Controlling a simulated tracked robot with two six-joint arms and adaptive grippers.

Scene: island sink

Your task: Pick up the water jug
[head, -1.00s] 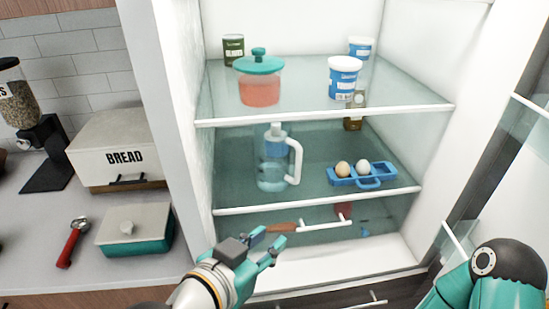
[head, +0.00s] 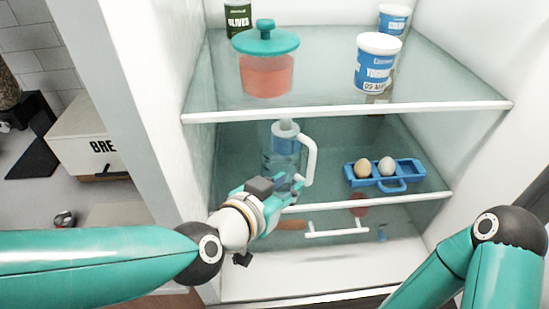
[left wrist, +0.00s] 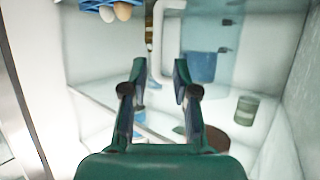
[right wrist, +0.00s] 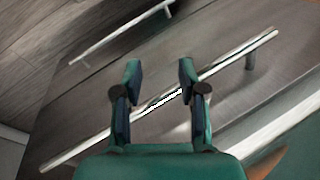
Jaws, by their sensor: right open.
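The water jug (head: 286,146) stands on the middle fridge shelf. It is clear, with a blue band and a white handle (head: 311,160) on its right side. My left gripper (head: 287,184) is in front of the jug's lower part and hides some of it. In the left wrist view its fingers (left wrist: 160,75) are apart. The white handle (left wrist: 158,38) shows ahead, between the fingertip lines, and the jug's blue part (left wrist: 200,67) is to the right. I cannot tell whether they touch. My right gripper (right wrist: 160,78) is open and empty, facing dark drawer fronts.
A blue egg holder (head: 408,171) with two eggs is right of the jug. The upper shelf (head: 330,109) holds a teal-lidded jar (head: 266,75), a yogurt tub (head: 377,65) and an olives can (head: 238,20). The fridge's left wall (head: 160,100) is close to my left arm.

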